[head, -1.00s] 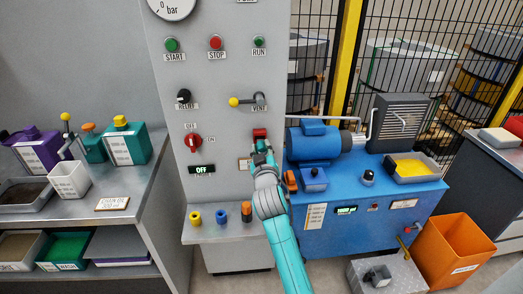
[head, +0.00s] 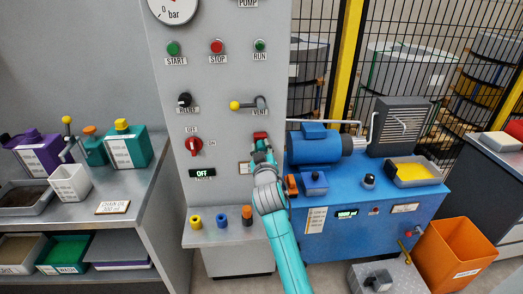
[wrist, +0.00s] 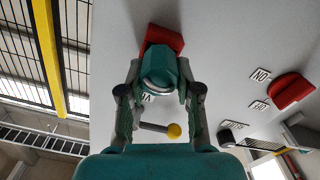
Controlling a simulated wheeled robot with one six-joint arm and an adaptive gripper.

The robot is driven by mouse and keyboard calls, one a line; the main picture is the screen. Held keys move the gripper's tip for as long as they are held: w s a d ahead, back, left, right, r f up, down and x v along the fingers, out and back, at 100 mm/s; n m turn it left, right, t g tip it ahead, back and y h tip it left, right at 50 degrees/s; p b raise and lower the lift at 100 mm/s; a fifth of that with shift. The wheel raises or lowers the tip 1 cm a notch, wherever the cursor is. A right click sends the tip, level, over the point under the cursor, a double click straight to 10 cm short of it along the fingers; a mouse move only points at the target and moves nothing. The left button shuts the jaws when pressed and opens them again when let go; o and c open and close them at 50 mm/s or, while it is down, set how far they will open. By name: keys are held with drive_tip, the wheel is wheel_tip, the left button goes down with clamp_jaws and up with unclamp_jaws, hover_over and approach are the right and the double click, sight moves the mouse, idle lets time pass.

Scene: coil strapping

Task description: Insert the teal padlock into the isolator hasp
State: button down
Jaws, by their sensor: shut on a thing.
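My gripper (head: 262,153) is up at the grey control panel, just below a red block (head: 260,136) that sticks out of it. In the wrist view the two fingers are shut on the teal padlock (wrist: 158,66). The padlock is right beside the red block (wrist: 166,38) and overlaps its edge. I cannot tell whether they touch or whether a shackle is through anything. The red block may be the isolator hasp; no hole shows. The red rotary switch (head: 193,144) points at OFF, over a display reading OFF. My gripper hides most of the padlock in the head view.
The yellow-tipped vent lever (head: 236,105) sticks out above the red block. A blue pump bench (head: 375,215) stands close on the right. A ledge (head: 208,238) with yellow, blue and orange pieces lies below left. A side table with bottles (head: 130,145) is at left.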

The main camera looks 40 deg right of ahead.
drive_tip(key=shift+w+d, duration=0.2)
drive_tip(key=shift+w, duration=0.05)
drive_tip(key=c, duration=0.7)
unclamp_jaws()
drive_tip(key=v, duration=1.2)
drive_tip(key=shift+w, duration=0.1)
